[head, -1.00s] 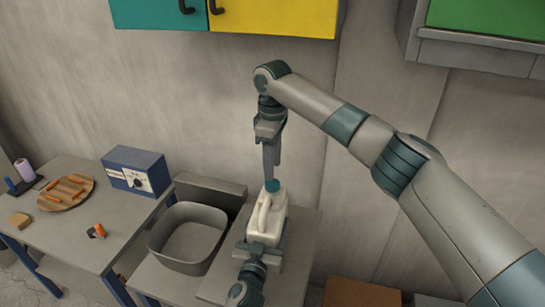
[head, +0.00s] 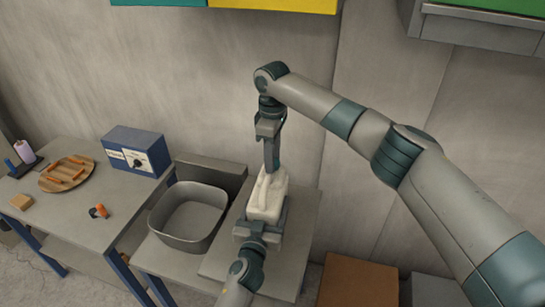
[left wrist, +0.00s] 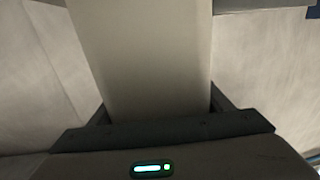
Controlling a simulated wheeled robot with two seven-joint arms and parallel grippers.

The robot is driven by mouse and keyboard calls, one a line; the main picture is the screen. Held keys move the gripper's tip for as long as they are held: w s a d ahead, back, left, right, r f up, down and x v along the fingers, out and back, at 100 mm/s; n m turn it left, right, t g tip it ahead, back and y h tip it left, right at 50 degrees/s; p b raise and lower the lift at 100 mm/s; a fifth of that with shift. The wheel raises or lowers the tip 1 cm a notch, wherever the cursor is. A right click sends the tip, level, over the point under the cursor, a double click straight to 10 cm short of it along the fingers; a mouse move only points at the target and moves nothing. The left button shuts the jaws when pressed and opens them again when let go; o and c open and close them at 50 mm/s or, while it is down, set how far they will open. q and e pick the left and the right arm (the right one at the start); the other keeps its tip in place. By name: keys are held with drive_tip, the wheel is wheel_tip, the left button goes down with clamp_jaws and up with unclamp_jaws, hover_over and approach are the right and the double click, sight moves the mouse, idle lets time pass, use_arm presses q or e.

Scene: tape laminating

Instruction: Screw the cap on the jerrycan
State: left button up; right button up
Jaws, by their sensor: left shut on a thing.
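The cream jerrycan (head: 266,196) stands upright on the low grey bench in the head view. My left gripper (head: 261,229) is shut on its near lower part; in the left wrist view the pale body of the jerrycan (left wrist: 145,55) fills the space between the dark fingers. My right gripper (head: 271,160) points straight down at the top of the jerrycan, with its fingertips at the neck. The teal cap is not visible now; the right fingers cover that place. I cannot tell whether the right fingers are open or shut.
A grey basin (head: 189,236) stands just left of the jerrycan. Further left, a table (head: 75,220) holds a blue box (head: 136,150), a round wooden board (head: 50,183) and small items. A brown box (head: 358,282) is on the floor at lower right.

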drive_tip(key=shift+c, duration=0.2)
drive_tip(key=o, duration=1.3)
drive_tip(key=shift+c, duration=0.2)
drive_tip(key=shift+r, duration=0.15)
drive_tip(key=shift+r, duration=3.65)
use_arm(q)
drive_tip(key=o, duration=2.2)
drive_tip(key=shift+c, duration=0.2)
use_arm(e)
drive_tip(key=shift+w, duration=0.1)
